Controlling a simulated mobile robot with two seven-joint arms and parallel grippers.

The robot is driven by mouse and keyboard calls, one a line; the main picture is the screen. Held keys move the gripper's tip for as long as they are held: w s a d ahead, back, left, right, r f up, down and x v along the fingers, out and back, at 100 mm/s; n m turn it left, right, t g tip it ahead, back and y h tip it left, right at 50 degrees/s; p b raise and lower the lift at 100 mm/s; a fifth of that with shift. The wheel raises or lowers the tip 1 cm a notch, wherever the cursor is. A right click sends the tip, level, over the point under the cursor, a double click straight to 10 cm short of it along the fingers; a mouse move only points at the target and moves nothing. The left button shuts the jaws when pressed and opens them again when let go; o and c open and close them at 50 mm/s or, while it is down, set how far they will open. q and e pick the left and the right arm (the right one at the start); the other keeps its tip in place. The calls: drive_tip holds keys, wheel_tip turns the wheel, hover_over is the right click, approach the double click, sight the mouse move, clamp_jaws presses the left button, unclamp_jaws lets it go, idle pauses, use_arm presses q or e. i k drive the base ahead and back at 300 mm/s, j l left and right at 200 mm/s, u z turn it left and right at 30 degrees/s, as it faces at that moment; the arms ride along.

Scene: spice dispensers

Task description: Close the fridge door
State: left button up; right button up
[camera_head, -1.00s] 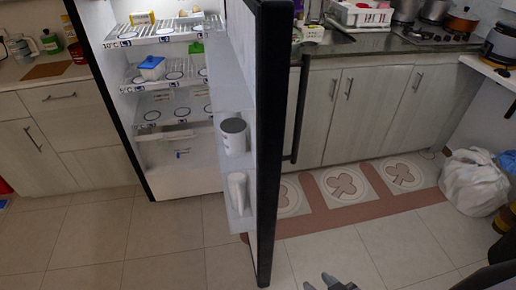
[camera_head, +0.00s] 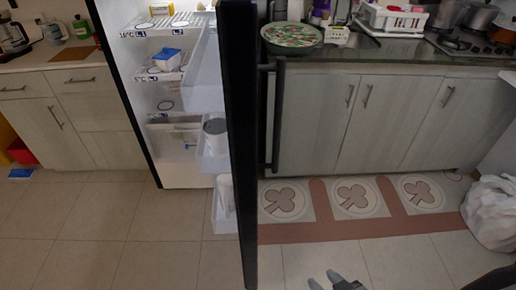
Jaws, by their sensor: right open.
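The fridge door (camera_head: 239,150) stands open, seen nearly edge-on as a tall dark slab in the middle of the view. Its long dark handle (camera_head: 279,115) is on the right side of the door. The door's inner shelves hold a white cup (camera_head: 215,128) and a white bottle-like item (camera_head: 225,192). The fridge interior (camera_head: 165,100) is exposed to the left. My right gripper (camera_head: 334,282) is at the bottom edge, with two fingertips apart and nothing between them. It is to the right of the door and apart from it. My left gripper is not in view.
Behind the door is a counter with cabinets (camera_head: 390,120), a patterned bowl (camera_head: 292,37) and a dish rack (camera_head: 392,20). A white bag (camera_head: 492,212) stands on the floor at right. The tiled floor (camera_head: 120,235) left of the door is clear.

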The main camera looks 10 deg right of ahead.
sight(220, 76)
drive_tip(key=i+l+u, duration=0.15)
drive_tip(key=l, duration=0.45)
drive_tip(key=l+u, duration=0.15)
drive_tip(key=l, duration=0.45)
drive_tip(key=j+u, duration=0.15)
drive_tip(key=u, duration=0.4)
